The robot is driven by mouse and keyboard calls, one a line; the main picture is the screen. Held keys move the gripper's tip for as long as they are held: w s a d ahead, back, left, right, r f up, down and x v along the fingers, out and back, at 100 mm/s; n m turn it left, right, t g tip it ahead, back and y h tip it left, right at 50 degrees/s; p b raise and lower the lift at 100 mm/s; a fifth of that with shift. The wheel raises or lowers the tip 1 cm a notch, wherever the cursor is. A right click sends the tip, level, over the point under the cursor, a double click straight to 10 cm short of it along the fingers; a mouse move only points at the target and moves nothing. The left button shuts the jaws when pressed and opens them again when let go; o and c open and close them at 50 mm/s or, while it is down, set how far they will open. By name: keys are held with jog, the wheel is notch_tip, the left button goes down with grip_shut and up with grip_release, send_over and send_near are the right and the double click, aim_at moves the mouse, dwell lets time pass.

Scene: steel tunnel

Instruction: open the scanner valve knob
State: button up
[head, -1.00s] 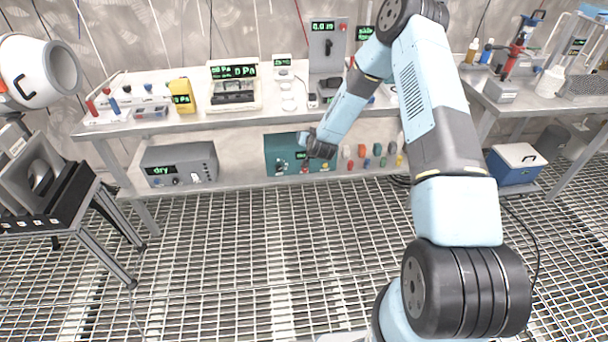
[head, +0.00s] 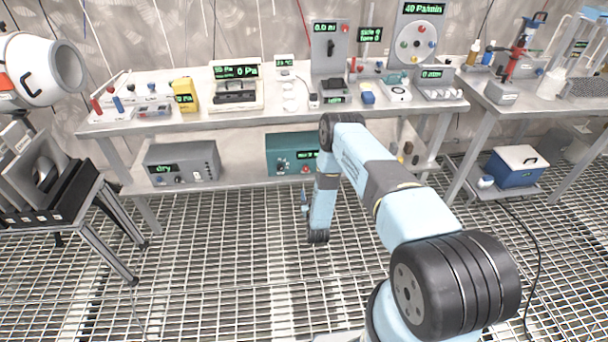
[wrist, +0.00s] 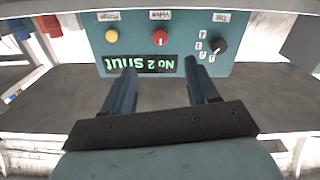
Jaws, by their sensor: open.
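The teal scanner box (head: 274,146) stands on the lower shelf of the middle bench, partly hidden by my arm. The wrist view shows its front panel (wrist: 100,38) upside down. A black knob (wrist: 217,46) with small position labels sits at the panel's right there, and a green display (wrist: 140,65) appears to read "No 2 Shut". The black knob lies beyond the right finger, not between the fingers.
A grey box reading "dry" (head: 181,164) stands left of the teal box on the same shelf. The bench top (head: 215,118) above carries several instruments. A blue cooler (head: 515,168) stands at the right. The grating floor (head: 220,270) in front is clear.

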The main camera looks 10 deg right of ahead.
aim_at(306, 171)
jog(key=w, duration=1.3)
jog(key=shift+w+f, duration=0.2)
jog(key=shift+w, duration=0.05)
jog(key=c, duration=1)
jog(key=shift+c, duration=0.2)
